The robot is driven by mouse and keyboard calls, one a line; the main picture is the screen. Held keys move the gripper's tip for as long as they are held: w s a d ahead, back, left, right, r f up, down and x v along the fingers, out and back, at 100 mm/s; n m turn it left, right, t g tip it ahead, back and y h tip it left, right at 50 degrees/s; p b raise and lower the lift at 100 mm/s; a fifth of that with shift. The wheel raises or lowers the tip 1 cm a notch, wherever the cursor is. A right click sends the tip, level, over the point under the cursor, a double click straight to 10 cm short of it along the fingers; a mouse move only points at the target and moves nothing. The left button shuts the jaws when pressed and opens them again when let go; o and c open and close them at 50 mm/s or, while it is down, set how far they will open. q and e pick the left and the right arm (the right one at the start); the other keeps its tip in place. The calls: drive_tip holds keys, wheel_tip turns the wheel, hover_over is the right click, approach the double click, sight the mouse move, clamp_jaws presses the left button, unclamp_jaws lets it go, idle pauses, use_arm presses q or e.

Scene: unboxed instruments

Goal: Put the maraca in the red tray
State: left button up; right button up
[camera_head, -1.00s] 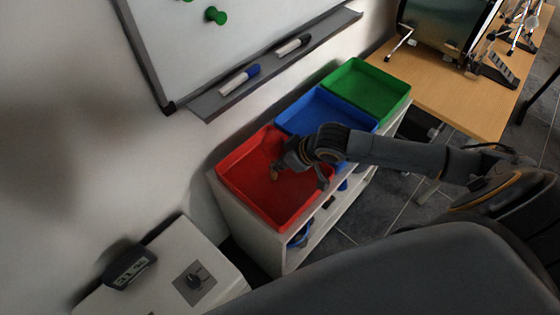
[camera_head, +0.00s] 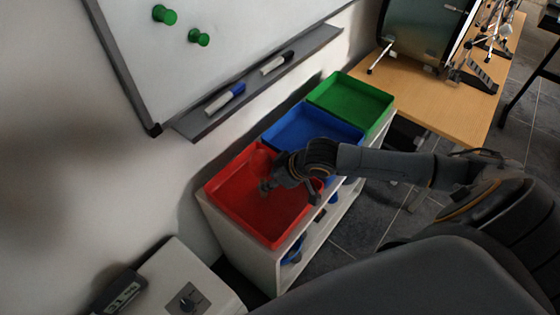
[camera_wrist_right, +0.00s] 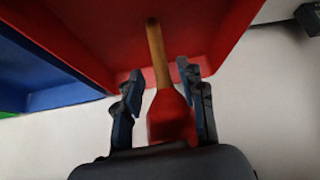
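The maraca has a red head (camera_wrist_right: 172,116) and a tan wooden handle (camera_wrist_right: 157,52). In the right wrist view it lies between the fingers of my right gripper (camera_wrist_right: 165,92), its handle end over the red tray (camera_wrist_right: 215,45). The fingers are spread, with a gap showing on the left of the head; the head is blurred. In the head view the right gripper (camera_head: 289,188) is over the red tray (camera_head: 222,207). A rounded red shape (camera_head: 261,160) beside it may be the maraca's head. Whether the maraca touches the tray cannot be told. My left gripper is out of view.
A blue tray (camera_head: 295,117) and a green tray (camera_head: 340,80) stand behind the red one on a white shelf (camera_head: 262,268). A whiteboard ledge (camera_head: 205,122) with markers juts out above. A wooden table (camera_head: 425,95) with a drum is beyond. A white appliance (camera_head: 190,265) is in front.

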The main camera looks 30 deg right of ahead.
drive_tip(key=v, duration=1.1)
drive_tip(key=shift+r, duration=0.15)
